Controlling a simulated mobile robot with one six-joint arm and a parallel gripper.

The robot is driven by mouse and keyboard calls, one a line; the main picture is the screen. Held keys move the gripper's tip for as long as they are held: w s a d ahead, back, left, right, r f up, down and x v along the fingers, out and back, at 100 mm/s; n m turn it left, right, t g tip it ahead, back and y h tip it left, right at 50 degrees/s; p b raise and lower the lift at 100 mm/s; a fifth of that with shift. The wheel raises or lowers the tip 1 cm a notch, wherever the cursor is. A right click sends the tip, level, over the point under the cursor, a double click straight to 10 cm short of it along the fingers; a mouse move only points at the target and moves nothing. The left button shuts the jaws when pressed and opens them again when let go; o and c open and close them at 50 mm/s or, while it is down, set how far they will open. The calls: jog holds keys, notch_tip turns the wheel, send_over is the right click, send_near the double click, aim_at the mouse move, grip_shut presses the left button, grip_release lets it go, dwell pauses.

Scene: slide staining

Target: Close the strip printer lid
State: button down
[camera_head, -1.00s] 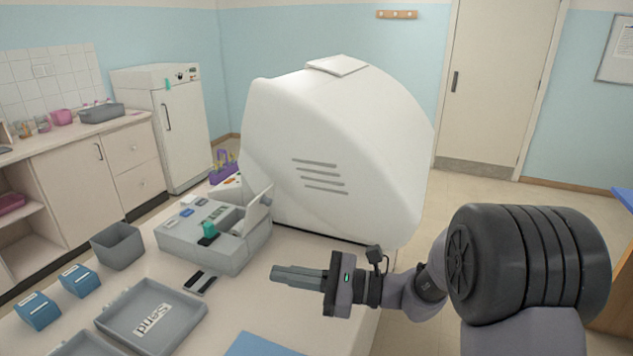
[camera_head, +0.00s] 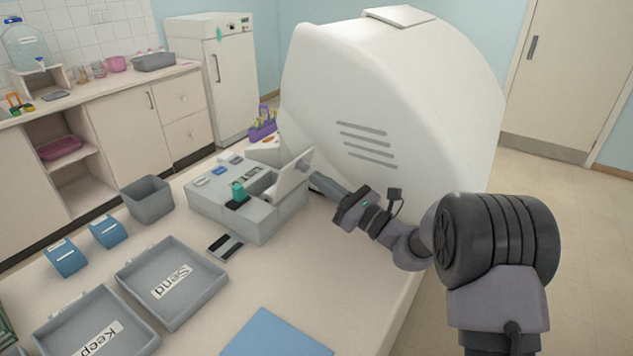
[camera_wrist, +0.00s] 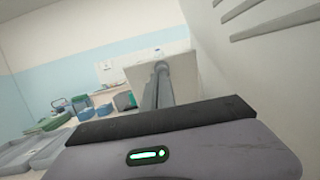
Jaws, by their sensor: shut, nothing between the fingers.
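The strip printer (camera_head: 262,222) is a grey box on the bench, left of the big white machine. Its lid (camera_head: 291,175) is a pale flap standing up, tilted, at the printer's right side. My gripper (camera_head: 306,168) is shut and empty, with its fingertips at the right face of the lid; whether they touch it I cannot tell. In the wrist view the shut fingers (camera_wrist: 160,72) point at a pale panel (camera_wrist: 152,62), which seems to be the lid and hides most of the printer.
The large white machine (camera_head: 400,110) stands close behind my gripper. Trays marked Send (camera_head: 205,293) and Keep (camera_head: 138,340), a grey bin (camera_head: 149,200), blue boxes (camera_head: 65,262) and a dark slide-like piece (camera_head: 225,246) lie on the bench. A blue sheet (camera_head: 275,335) is at the front.

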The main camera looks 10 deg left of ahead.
jog(key=shift+x, duration=0.8)
jog(key=shift+r, duration=0.1)
